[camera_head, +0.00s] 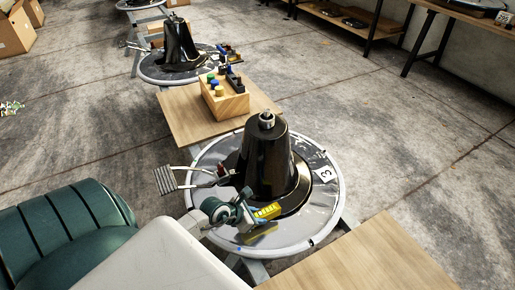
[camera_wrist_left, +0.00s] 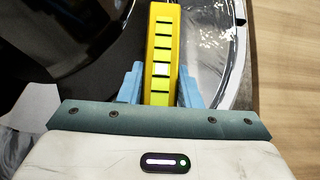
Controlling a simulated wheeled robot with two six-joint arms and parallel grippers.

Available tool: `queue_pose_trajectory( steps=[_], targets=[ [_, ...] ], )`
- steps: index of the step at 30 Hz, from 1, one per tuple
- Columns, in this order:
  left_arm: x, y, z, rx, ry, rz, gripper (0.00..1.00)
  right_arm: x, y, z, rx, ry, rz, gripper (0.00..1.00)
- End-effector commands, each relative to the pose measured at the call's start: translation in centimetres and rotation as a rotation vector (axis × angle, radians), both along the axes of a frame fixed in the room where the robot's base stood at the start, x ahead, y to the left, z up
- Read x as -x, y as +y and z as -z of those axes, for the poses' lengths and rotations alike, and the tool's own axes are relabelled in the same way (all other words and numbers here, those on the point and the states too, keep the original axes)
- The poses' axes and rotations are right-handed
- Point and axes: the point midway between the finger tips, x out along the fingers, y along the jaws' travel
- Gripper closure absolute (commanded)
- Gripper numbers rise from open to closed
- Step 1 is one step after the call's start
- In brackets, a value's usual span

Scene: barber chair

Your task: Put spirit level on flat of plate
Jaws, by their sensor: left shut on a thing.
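The spirit level (camera_head: 267,211) is a yellow bar with bright yellow-green segments. My left gripper (camera_head: 247,211) is shut on it and holds it over the near part of the round grey plate (camera_head: 226,234), beside the black cone (camera_head: 266,165). A yellow reflection shows on the plate below the level, and a gap seems to lie between them. In the left wrist view the level (camera_wrist_left: 160,50) runs lengthwise away between the two blue fingers of the gripper (camera_wrist_left: 160,75). The finger pads are partly hidden. My right gripper is not in view.
The plate has a white rim and a label "3" (camera_head: 325,174). A metal footrest (camera_head: 178,178) sticks out at its left. A wooden block with tools (camera_head: 226,101) stands on a board behind. A bare wooden board (camera_head: 375,262) lies at front right. A green padded seat (camera_head: 65,232) is at left.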

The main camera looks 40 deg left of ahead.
Motion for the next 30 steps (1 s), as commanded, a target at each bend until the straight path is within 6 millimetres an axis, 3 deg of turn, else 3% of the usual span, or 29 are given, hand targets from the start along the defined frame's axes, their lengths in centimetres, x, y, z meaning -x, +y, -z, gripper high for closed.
queue_pose_trajectory(
  steps=[10,20,21,24,30],
  targets=[
    [-0.2,-0.1,3.5,0.001,0.001,-0.001,1.00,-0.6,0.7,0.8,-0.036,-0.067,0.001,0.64],
    [-0.2,-0.1,3.8,0.000,-0.001,-0.001,1.00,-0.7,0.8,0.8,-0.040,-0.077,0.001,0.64],
    [-0.1,-0.1,3.9,-0.001,0.000,-0.001,0.67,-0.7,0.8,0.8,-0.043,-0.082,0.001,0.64],
    [-0.1,-0.1,3.8,-0.001,0.000,-0.001,0.48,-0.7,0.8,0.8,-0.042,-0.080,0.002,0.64],
    [-0.1,-0.1,3.8,-0.001,0.000,-0.001,0.47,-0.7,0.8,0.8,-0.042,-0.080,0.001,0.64]
  ],
)
